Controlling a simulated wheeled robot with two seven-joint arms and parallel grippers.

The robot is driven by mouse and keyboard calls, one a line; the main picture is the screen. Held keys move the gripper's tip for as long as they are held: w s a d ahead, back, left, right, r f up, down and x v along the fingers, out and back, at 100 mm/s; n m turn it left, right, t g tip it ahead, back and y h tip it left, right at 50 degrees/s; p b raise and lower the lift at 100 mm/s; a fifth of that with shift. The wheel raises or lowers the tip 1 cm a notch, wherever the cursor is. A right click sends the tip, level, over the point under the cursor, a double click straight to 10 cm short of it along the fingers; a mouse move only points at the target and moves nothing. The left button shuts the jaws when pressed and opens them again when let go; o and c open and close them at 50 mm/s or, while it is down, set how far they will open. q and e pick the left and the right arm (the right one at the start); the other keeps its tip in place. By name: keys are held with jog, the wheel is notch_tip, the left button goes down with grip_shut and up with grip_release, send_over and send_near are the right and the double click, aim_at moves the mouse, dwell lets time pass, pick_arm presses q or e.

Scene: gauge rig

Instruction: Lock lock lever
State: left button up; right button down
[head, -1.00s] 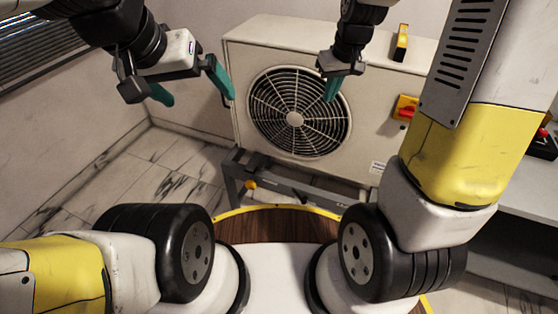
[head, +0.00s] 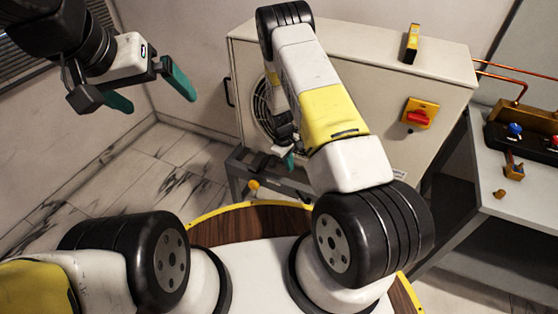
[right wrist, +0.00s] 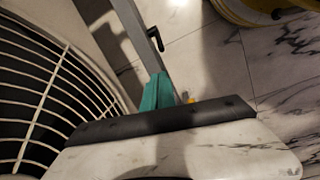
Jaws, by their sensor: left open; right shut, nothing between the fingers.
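A small lever with a yellow knob (head: 253,185) sits at the grey stand's front, below the fan unit; I cannot tell whether it is the lock lever or how it is set. In the right wrist view a small black handle (right wrist: 155,38) sticks out beside a grey rail, and a bit of yellow (right wrist: 187,97) shows by my fingers. My right gripper (head: 288,160) is shut and empty in front of the fan grille's lower part, mostly hidden by my arm; its teal fingers show in the right wrist view (right wrist: 155,92). My left gripper (head: 150,91) is open and empty, left of the unit.
At right, a bench (head: 500,192) holds a gauge manifold (head: 530,137). Copper pipes (head: 500,75) run behind.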

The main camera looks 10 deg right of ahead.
jog(key=f, duration=0.3)
jog(key=shift+s+a+n, duration=0.25)
jog(key=shift+a+n, duration=0.05)
jog(key=shift+n, duration=0.1)
jog(key=shift+f, duration=0.15)
jog(key=f, duration=0.3)
jog(key=d+f, duration=0.1)
jog(key=f, duration=0.5)
jog(key=shift+s+d+f, duration=0.2)
jog(key=shift+d+f, duration=0.15)
jog(key=shift+d, duration=0.05)
jog(key=shift+r, duration=0.1)
